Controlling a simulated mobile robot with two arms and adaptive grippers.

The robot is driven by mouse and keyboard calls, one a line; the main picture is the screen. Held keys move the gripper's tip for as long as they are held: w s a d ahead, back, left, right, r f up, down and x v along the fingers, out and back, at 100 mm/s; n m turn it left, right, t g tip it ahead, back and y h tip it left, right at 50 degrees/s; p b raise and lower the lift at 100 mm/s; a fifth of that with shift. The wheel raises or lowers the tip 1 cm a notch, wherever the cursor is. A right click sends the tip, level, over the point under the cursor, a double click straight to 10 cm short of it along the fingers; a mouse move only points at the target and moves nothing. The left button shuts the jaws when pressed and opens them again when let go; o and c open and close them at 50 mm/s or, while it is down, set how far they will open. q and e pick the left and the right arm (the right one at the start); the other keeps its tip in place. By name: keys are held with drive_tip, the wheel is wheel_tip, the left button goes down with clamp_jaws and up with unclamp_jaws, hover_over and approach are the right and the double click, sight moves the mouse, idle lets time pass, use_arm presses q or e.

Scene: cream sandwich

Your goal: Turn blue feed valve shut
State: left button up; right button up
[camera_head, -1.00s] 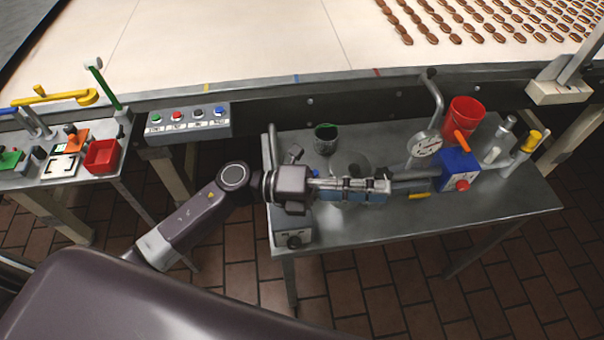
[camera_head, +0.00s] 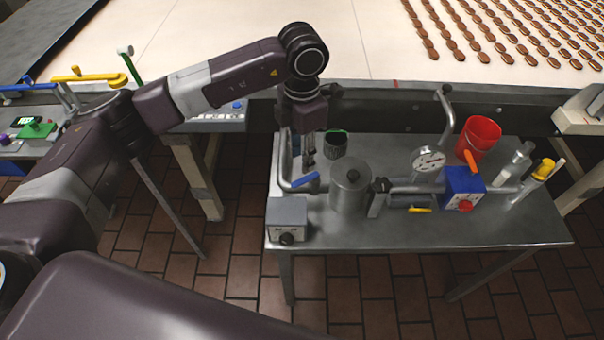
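The blue valve handle (camera_head: 306,182) sits on a bent grey pipe at the left of the metal table (camera_head: 400,233), beside a lidded steel pot (camera_head: 350,187). The handle lies slanted, its right end higher. My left gripper (camera_head: 308,168) points down just above the handle, with its fingers close together. I cannot tell whether it touches the handle or how wide the fingers stand. My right gripper is not in view.
A dark cup (camera_head: 335,144) stands right behind the gripper. A grey box with a knob (camera_head: 287,218) is at the front left. To the right are a dial gauge (camera_head: 428,160), a blue box (camera_head: 462,188) and a red bucket (camera_head: 480,137). The table front is clear.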

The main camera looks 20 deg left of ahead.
sight(302, 180)
use_arm(q)
wheel_tip(302, 180, down, 6)
drive_tip(key=shift+f+p, duration=0.1)
drive_tip(key=shift+p, duration=1.05)
drive_tip(key=shift+f, duration=0.65)
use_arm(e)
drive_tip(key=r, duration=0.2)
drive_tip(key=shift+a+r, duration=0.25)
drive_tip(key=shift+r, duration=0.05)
use_arm(q)
clamp_jaws()
